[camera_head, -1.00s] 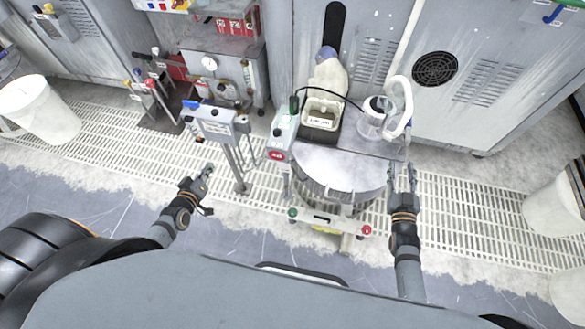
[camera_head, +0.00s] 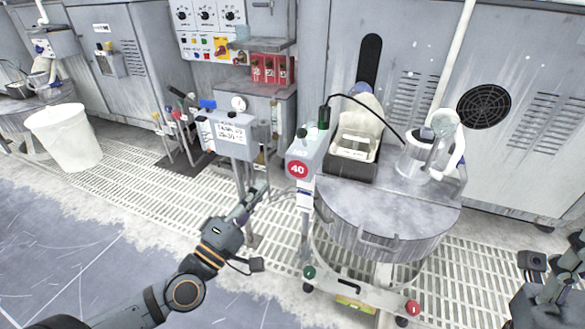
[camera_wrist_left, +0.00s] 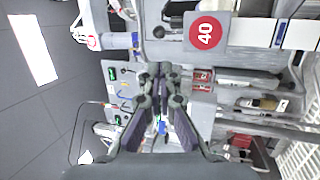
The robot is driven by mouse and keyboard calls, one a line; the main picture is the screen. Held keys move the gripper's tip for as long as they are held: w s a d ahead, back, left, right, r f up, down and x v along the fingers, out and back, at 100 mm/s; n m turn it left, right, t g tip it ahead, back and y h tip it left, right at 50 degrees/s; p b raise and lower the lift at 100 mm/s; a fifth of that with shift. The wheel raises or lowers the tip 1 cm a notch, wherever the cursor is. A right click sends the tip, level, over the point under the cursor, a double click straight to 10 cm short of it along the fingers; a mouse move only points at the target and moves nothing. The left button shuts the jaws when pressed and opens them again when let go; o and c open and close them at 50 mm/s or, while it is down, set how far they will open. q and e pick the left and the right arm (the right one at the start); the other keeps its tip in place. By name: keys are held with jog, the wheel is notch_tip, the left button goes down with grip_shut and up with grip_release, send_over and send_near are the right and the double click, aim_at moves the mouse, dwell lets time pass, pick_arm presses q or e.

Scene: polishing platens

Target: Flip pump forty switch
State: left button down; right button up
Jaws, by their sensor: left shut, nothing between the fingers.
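The pump forty control box (camera_head: 305,150) is a grey box on a post, with a red round "40" label (camera_head: 298,169) on its front. A dark green knob (camera_head: 323,117) and a smaller dark knob (camera_head: 302,132) stand on its top. In the left wrist view the label (camera_wrist_left: 205,33) appears sideways near the top, with a black knob (camera_wrist_left: 158,32) left of it. My left gripper (camera_head: 254,194) is shut and empty, left of and below the box, apart from it. Its closed fingers (camera_wrist_left: 160,72) also show in the wrist view. My right gripper (camera_head: 571,248) is partly cut off at the right edge.
A round metal platen drum (camera_head: 390,215) stands right of the box, carrying a tray (camera_head: 355,150) and a clear jug (camera_head: 418,160). A second labelled grey box (camera_head: 232,135) stands on a post behind my left gripper. A white bin (camera_head: 65,140) is at left.

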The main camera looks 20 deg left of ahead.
dwell(0.4)
pick_arm(q)
jog(key=p, duration=0.6)
send_near(299, 136)
jog(key=x, duration=0.5)
jog(key=shift+w+r, duration=0.15)
jog(key=shift+w, duration=0.05)
jog(key=shift+w+d, duration=0.2)
jog(key=shift+w, duration=0.5)
jog(key=shift+r, duration=0.1)
